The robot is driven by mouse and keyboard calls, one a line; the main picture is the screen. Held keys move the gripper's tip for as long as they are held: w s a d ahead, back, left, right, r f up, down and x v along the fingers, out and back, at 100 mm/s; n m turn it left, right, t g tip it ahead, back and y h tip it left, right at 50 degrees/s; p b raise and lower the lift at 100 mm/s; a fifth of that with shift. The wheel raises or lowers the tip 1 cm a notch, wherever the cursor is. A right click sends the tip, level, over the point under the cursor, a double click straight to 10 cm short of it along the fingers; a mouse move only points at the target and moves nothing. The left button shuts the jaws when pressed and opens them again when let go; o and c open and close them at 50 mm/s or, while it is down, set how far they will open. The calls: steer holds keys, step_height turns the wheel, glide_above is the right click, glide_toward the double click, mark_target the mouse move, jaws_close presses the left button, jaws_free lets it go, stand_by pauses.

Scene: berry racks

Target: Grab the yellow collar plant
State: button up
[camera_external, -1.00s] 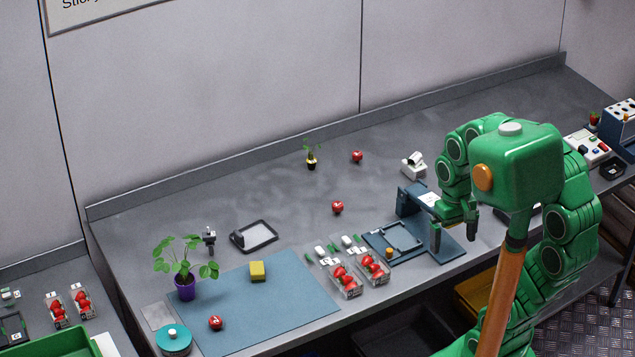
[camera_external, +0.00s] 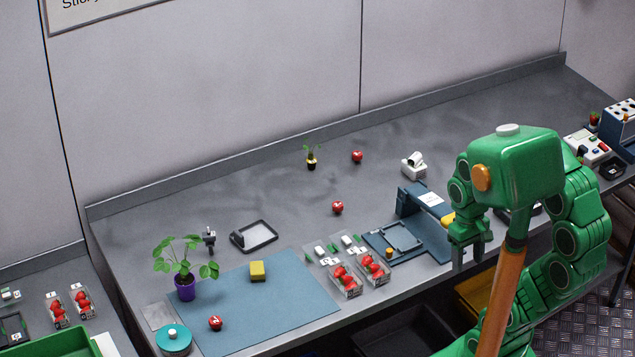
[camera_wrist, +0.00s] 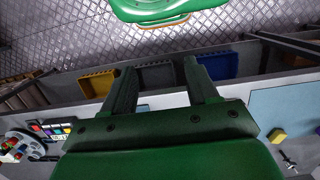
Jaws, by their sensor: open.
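The yellow collar plant (camera_external: 311,158) is a small green seedling in a dark pot with a yellow band. It stands upright at the back of the bench, near the rear ledge. My gripper (camera_external: 468,262) hangs at the bench's front edge on the right, well away from the plant. In the wrist view my gripper (camera_wrist: 158,82) has its two fingers apart with nothing between them. The plant is not visible in the wrist view.
A red ball (camera_external: 357,156) lies just right of the plant, another (camera_external: 337,207) in front of it. A larger plant in a purple pot (camera_external: 184,287) stands on the blue mat (camera_external: 290,315). A blue fixture (camera_external: 425,225) and berry boxes (camera_external: 346,282) lie nearer my arm.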

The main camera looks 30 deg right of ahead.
steer(key=w+a+r+m+y, duration=0.1)
steer(key=w+a+m+y, duration=0.3)
steer(key=w, duration=0.6)
steer(key=w+a+r+m+y, duration=0.15)
steer(key=w+a, duration=0.35)
steer(key=w, duration=0.6)
steer(key=w+a+f+m+t+y, duration=0.1)
steer(key=w+m+y, duration=0.15)
steer(key=w, duration=0.75)
steer(key=w+a+m+t+y, duration=0.1)
steer(key=w+a+m, duration=0.15)
steer(key=w, duration=0.85)
steer(key=m+t+y, duration=0.3)
steer(key=m+t, duration=0.1)
steer(key=m, duration=0.6)
glide_toward(309, 161)
steer(key=s+a+r, duration=0.5)
steer(key=s+a, duration=0.2)
steer(key=a, duration=0.3)
steer(key=w+d+f+m+t, duration=0.1)
steer(key=w+d+f, duration=0.2)
steer(key=w+d+f+m+t, duration=0.1)
steer(key=w+d+f+m, duration=0.1)
steer(key=w+d+f, duration=0.2)
steer(key=shift+d, duration=0.1)
steer(key=shift+x, duration=3.9)
steer(key=shift+d, duration=0.1)
steer(key=c, duration=1)
